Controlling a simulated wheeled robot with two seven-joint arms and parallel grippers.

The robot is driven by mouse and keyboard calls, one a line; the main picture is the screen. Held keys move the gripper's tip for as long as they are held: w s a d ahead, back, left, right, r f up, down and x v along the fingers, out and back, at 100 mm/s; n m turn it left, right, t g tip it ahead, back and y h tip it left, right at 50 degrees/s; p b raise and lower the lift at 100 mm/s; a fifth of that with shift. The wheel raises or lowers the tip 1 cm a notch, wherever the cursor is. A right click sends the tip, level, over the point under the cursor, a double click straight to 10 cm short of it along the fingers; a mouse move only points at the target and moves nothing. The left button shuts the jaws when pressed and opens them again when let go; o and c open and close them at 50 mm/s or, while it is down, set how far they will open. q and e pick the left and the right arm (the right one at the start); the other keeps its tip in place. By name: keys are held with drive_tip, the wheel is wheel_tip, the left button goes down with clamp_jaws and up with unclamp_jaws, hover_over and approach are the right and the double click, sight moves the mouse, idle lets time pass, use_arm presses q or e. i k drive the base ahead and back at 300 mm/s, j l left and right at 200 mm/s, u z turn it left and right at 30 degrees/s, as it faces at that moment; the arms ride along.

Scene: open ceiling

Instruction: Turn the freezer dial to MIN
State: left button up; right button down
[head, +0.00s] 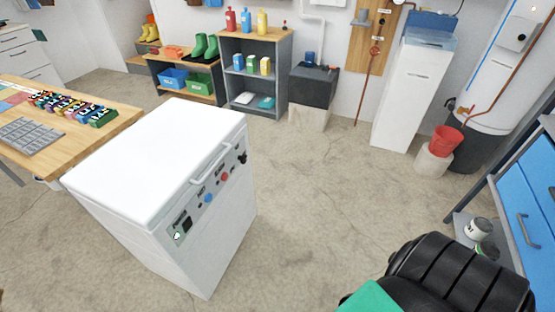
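The white chest freezer (165,165) stands left of the middle in the head view, with its lid shut. A light bar handle (214,165) runs along the lid's front edge. The grey control panel on its front carries a dark square unit (183,226), a blue round part (208,198), a red round part (225,177) and a black knob-like part (242,157). The lettering and any pointer are too small to read, so I cannot tell which setting the dial shows. Neither of my grippers is in view.
A wooden table (105,132) stands close behind the freezer at left. A large black ribbed object (455,275) fills the lower right. A blue cabinet (515,205) is at the right edge. The concrete floor (320,200) in front of the freezer's panel is clear.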

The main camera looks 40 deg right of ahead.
sight(244, 158)
drive_tip(key=z, duration=0.8)
drive_tip(key=u, duration=0.45)
drive_tip(key=i+l+u, duration=0.2)
drive_tip(key=l+u, duration=0.15)
drive_tip(key=l, duration=0.15)
drive_tip(key=i+l+u, duration=0.15)
drive_tip(key=l+u, duration=0.25)
drive_tip(key=l, duration=0.15)
drive_tip(key=l+u, duration=0.35)
drive_tip(key=l, duration=0.25)
